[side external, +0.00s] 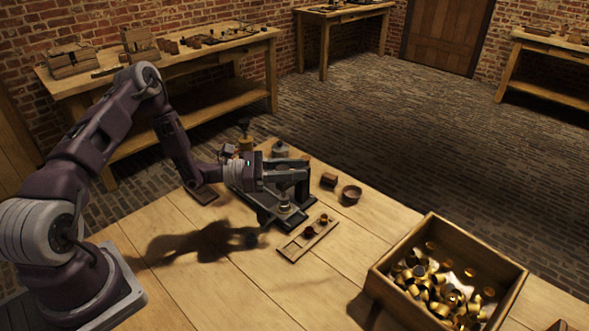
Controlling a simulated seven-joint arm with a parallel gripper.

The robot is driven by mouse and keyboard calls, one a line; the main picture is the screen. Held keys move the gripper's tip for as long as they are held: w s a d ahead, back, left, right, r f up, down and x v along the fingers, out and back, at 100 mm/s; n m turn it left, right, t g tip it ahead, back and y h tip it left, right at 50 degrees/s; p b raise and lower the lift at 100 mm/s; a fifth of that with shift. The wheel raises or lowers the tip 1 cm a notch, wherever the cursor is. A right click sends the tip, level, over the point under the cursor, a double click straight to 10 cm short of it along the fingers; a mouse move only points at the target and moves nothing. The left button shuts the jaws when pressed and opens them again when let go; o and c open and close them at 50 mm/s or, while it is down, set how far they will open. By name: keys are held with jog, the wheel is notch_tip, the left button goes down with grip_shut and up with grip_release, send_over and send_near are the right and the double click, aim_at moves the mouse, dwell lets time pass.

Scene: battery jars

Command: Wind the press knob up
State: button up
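The press is a dark metal device on the wooden table (345,257), with a flat base (296,221) and an upright frame (304,188) on its right side. My gripper (289,174) is at the upper part of the press, reaching in from the left. A light grey metal column (285,197) stands on the base just below my gripper. The press knob is not clearly visible; my gripper seems to cover that spot. The fingers are too small and dark to tell whether they are open or shut on anything.
A narrow wooden tray (291,252) with small round pieces lies in front of the press. A large wooden crate (381,279) of brass-coloured pieces stands at the right. A small dark bowl (351,194) and a brown block (329,180) sit behind.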

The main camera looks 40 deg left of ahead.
grip_shut()
jog(key=shift+w+a+n+t+y, duration=0.1)
jog(key=shift+a+n+t+y, duration=0.1)
jog(key=shift+n+t+y, duration=0.8)
jog(key=shift+w+a+n+t+y, duration=0.1)
jog(key=shift+a+n+t+y, duration=0.25)
jog(key=shift+n+y, duration=1.1)
jog(key=shift+w+a+n+t+y, duration=0.1)
jog(key=shift+n+t+y, duration=0.6)
jog(key=shift+y, duration=1.15)
jog(key=o, duration=0.7)
grip_release()
